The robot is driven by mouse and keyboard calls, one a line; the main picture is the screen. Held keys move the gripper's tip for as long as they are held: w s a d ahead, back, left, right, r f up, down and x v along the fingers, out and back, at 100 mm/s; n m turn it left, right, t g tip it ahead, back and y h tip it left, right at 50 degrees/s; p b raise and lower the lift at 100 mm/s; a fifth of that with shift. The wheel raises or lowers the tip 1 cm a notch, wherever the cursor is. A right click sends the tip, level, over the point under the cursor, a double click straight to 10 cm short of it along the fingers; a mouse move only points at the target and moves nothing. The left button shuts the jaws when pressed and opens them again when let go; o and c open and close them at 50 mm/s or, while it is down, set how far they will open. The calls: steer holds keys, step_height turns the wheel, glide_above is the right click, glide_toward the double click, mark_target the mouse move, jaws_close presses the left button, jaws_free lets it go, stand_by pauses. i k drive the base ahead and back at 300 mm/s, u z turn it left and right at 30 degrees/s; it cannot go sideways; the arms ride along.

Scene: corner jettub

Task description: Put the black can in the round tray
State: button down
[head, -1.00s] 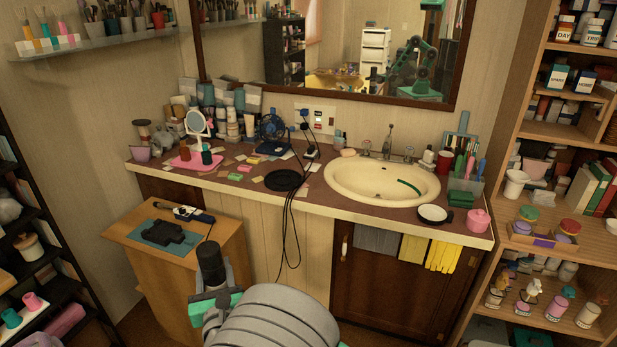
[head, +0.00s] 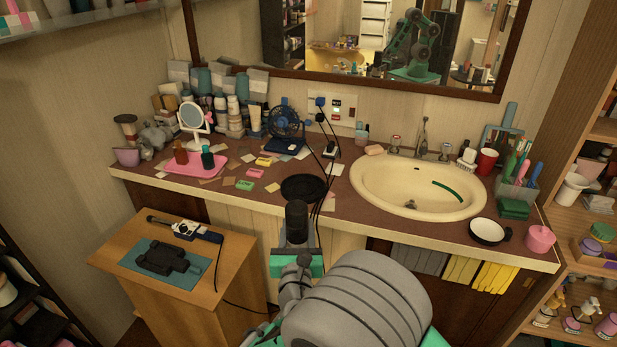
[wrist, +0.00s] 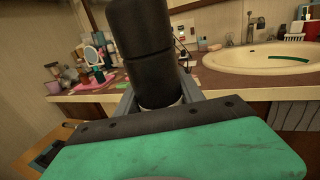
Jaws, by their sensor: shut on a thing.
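The black can (head: 297,218) stands roughly upright in my gripper (head: 296,243), in front of the counter's front edge. In the wrist view the can (wrist: 138,50) rises large between the grey fingers, tilted a little, and my gripper (wrist: 160,98) is shut around its lower part. A flat round black piece, which looks like the round tray (head: 302,181), lies on the counter just behind the can in the head view. It looks empty, and the can's top comes close to its front rim in the picture. In the wrist view I cannot make out the tray.
Black cables (head: 322,165) hang beside the tray over the counter edge. A pink tray (head: 190,172) with bottles and several small packets lie to the left. A blue fan (head: 286,124) stands behind. The sink (head: 375,195) is right. A wooden side table (head: 225,285) stands front left.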

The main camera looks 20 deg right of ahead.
mark_target(303, 188)
steer(key=u, duration=0.6)
steer(key=i, duration=0.85)
steer(key=u, duration=0.95)
